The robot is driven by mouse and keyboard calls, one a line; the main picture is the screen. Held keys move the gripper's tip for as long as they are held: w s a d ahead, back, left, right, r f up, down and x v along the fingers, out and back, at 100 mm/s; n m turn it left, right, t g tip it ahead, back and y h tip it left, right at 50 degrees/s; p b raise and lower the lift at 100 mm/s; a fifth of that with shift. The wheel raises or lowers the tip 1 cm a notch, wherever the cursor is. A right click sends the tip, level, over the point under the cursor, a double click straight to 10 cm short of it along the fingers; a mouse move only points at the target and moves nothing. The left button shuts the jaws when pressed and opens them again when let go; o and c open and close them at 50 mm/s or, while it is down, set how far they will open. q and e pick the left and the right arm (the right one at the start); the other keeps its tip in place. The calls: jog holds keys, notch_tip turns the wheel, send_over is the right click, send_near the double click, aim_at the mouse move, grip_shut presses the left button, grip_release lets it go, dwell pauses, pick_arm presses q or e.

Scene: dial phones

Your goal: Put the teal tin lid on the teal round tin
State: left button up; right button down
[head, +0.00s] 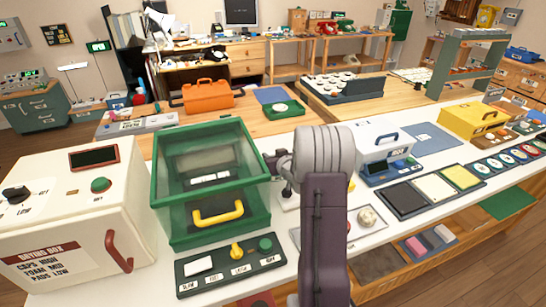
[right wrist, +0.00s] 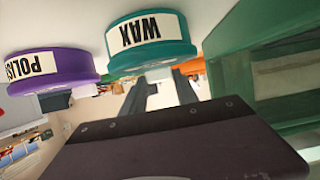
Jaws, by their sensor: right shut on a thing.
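In the right wrist view, which is upside down, a teal round tin (right wrist: 138,32) carries a white label reading WAX. A wider teal rim that looks like the teal tin lid (right wrist: 150,58) lies against its near end, with a pale knob (right wrist: 158,73). My right gripper (right wrist: 160,84) has its fingers at this knob and is shut on it. I cannot tell whether the lid is fully seated. In the head view my right gripper (head: 284,178) is beside the green cabinet, and my arm hides the tins. My left gripper is not in view.
A purple tin (right wrist: 48,70) labelled POLISH stands beside the teal one. The green clear-walled cabinet (head: 209,165) is close to my right gripper. A cream drying box (head: 75,215) stands at left, and a control panel (head: 230,264) lies in front of the cabinet.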

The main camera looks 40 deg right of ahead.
jog(key=c, duration=0.9)
grip_release()
jog(key=shift+f, duration=0.1)
jog(key=shift+c, duration=0.2)
jog(key=shift+r+p, duration=0.3)
jog(key=shift+r, duration=0.05)
jog(key=p+v, duration=0.1)
jog(key=v, duration=1.1)
jog(key=shift+f, duration=0.15)
